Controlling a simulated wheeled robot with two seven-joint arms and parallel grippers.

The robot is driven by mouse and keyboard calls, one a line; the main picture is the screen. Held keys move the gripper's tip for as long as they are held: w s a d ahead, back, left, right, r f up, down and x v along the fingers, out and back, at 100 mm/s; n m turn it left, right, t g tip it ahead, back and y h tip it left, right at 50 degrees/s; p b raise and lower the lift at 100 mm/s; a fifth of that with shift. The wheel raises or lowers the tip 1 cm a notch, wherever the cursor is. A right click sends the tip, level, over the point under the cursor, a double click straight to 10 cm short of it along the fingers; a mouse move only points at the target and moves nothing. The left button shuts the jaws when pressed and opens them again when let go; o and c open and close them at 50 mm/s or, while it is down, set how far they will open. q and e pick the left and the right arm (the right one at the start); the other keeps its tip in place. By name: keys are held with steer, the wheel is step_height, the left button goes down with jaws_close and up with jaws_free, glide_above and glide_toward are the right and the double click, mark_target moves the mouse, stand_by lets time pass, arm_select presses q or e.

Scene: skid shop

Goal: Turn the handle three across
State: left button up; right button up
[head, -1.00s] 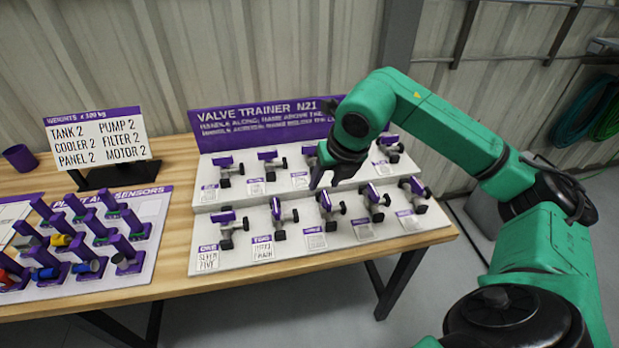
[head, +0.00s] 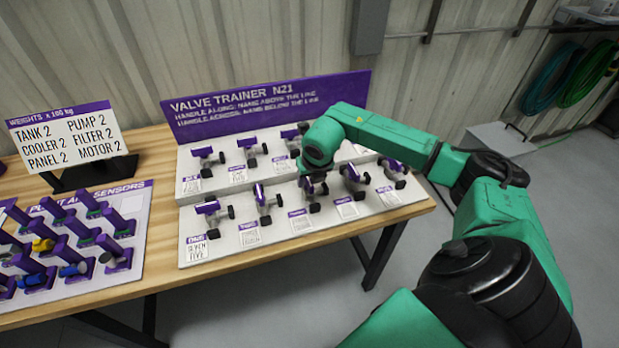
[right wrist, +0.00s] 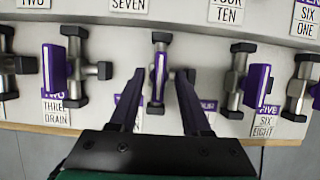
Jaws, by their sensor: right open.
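The valve trainer (head: 268,102) is a white two-step board with a purple header. Its front row holds several small valves with purple handles and black ends. Handle three (right wrist: 159,78) shows between my right fingers in the right wrist view, as a narrow purple and pale bar running up and down the picture. My right gripper (right wrist: 160,72) is open, one finger on each side of it; contact cannot be told. In the head view my right gripper (head: 313,183) is down at the third front valve, which its arm partly hides. My left gripper is not in view.
Handle two (right wrist: 55,68) and handle four (right wrist: 258,86) stand close on either side of my fingers. The back-row valves (head: 207,156) stand behind. A sensor board (head: 132,255) and a weights sign (head: 75,138) are at the left of the wooden table (head: 160,160).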

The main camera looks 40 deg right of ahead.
steer(key=shift+w, duration=0.1)
jaws_close()
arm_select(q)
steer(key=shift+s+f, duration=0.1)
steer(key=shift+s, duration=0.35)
